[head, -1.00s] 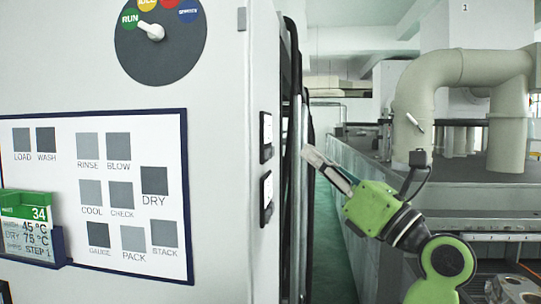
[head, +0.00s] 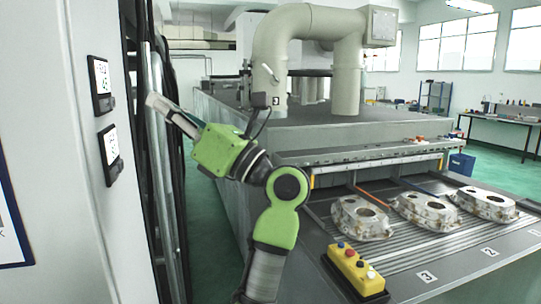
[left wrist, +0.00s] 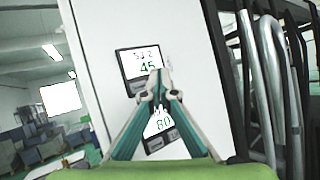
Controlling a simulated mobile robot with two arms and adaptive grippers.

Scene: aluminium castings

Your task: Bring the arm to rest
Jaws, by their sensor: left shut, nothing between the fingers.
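My left arm shows in the head view as green links rising from the bottom middle. My left gripper (head: 160,106) is at its upper end, pointing up and left toward the white cabinet with the displays. In the left wrist view the gripper (left wrist: 158,88) is shut, its fingertips together with nothing between them. The fingers overlap the upper display (left wrist: 140,62) and the lower display (left wrist: 160,125) in that view. I cannot tell how far the fingertips are from the cabinet face. My right gripper is in neither view.
The white cabinet (head: 50,95) stands at left, with dark vertical rails and hoses (head: 150,150) beside it. A grey machine (head: 370,132) with a thick beige pipe (head: 345,75) fills the middle. Castings (head: 430,210) lie on its slatted table, near a yellow button box (head: 353,268). Green floor shows at right.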

